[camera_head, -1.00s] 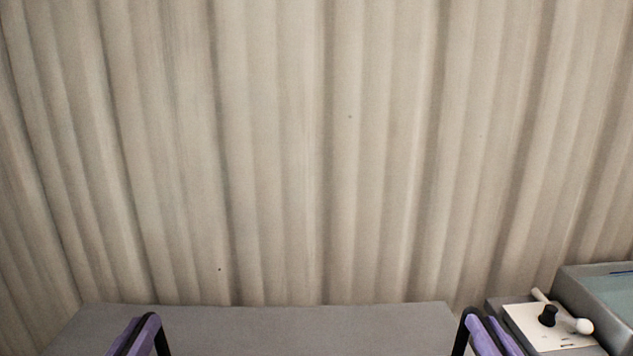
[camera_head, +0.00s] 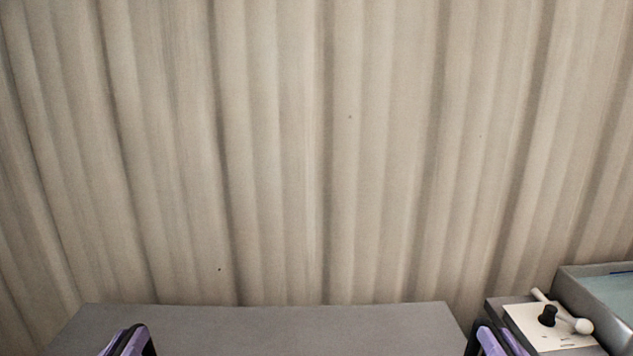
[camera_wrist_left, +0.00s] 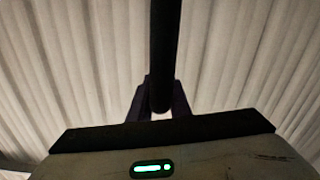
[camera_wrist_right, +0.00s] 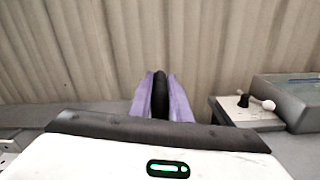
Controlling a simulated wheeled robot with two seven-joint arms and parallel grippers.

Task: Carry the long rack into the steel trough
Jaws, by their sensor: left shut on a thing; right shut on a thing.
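My left gripper (camera_head: 128,340) and my right gripper (camera_head: 492,342) show only as purple and black fingertips at the bottom edge of the head view. In the left wrist view my left gripper (camera_wrist_left: 160,98) is shut on a dark bar (camera_wrist_left: 164,40), which seems to be part of the long rack. In the right wrist view my right gripper (camera_wrist_right: 160,97) is shut on a dark upright piece (camera_wrist_right: 160,90), likely the rack's other end. The rack's body is out of sight. A grey tank (camera_head: 575,284) with a blue-green inside stands at the right; I cannot tell if it is the steel trough.
A grey worktop (camera_head: 300,328) spans the bottom middle, its visible part clear. To its right is a white panel (camera_head: 540,335) with a black knob (camera_head: 547,315) and a white-tipped lever (camera_head: 572,320), close to my right gripper. A pleated beige curtain (camera_head: 320,150) hangs behind.

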